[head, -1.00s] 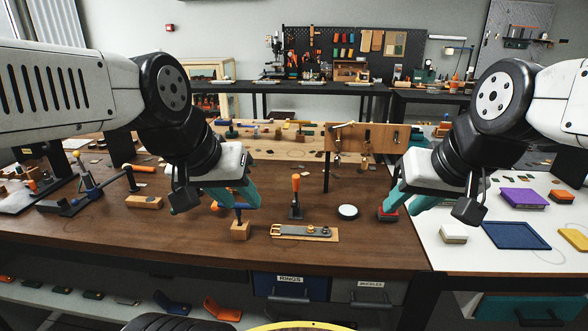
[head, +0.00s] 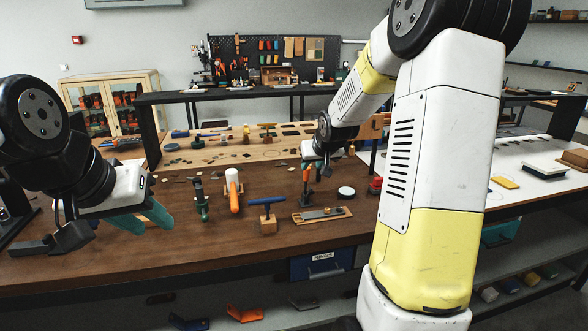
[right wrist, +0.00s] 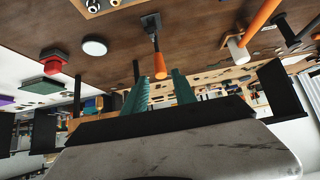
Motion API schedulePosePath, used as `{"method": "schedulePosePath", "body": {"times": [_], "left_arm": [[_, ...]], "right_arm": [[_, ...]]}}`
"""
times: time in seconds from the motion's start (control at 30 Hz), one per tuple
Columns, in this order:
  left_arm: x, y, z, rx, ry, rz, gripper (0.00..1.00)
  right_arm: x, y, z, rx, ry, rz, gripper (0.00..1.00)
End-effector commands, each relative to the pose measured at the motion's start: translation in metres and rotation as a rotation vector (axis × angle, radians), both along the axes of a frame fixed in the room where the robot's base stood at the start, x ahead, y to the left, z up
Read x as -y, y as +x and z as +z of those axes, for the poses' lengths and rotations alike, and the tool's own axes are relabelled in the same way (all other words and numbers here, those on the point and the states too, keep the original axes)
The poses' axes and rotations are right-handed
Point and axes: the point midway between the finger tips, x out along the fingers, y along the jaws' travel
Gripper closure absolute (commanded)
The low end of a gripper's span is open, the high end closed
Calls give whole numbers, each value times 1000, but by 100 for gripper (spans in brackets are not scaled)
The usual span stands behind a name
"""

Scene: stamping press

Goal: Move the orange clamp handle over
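The orange clamp handle (head: 307,171) stands upright on a dark clamp on the brown bench, near the middle of the head view. In the right wrist view the orange handle (right wrist: 160,66) points toward me, with its black clamp base (right wrist: 151,24) behind it. My right gripper (right wrist: 159,80) is open, its two teal fingers spread with the handle's end between or just in front of their tips; contact cannot be told. In the head view my right gripper (head: 317,168) is small and partly hides the clamp area. My left gripper (head: 152,228) is open and empty over the bench's left part.
A strap board (head: 322,215) lies in front and a white disc (head: 346,192) to the right. My right arm hides much of the right side.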

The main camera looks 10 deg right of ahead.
Motion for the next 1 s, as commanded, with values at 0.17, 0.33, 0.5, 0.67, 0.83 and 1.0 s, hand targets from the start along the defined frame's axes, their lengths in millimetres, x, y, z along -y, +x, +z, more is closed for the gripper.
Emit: {"method": "schedulePosePath", "body": {"times": [0.17, 0.33, 0.5, 0.67, 0.83, 1.0], "left_arm": [[0, 0, 0, 0, 0, 0, 64], [0, 0, 0, 0, 0, 0, 64], [0, 0, 0, 0, 0, 0, 64], [0, 0, 0, 0, 0, 0, 64], [0, 0, 0, 0, 0, 0, 64], [0, 0, 0, 0, 0, 0, 64]], "right_arm": [[-2, 16, -17, -3, 1, 2, 67], [-3, 33, -36, -3, -1, 2, 67], [-3, 52, -54, -3, -1, 1, 67], [-2, 51, -51, 0, 0, 0, 97], [-2, 51, -50, 0, 0, 0, 100], [-2, 55, -50, 1, 0, 0, 100]]}}
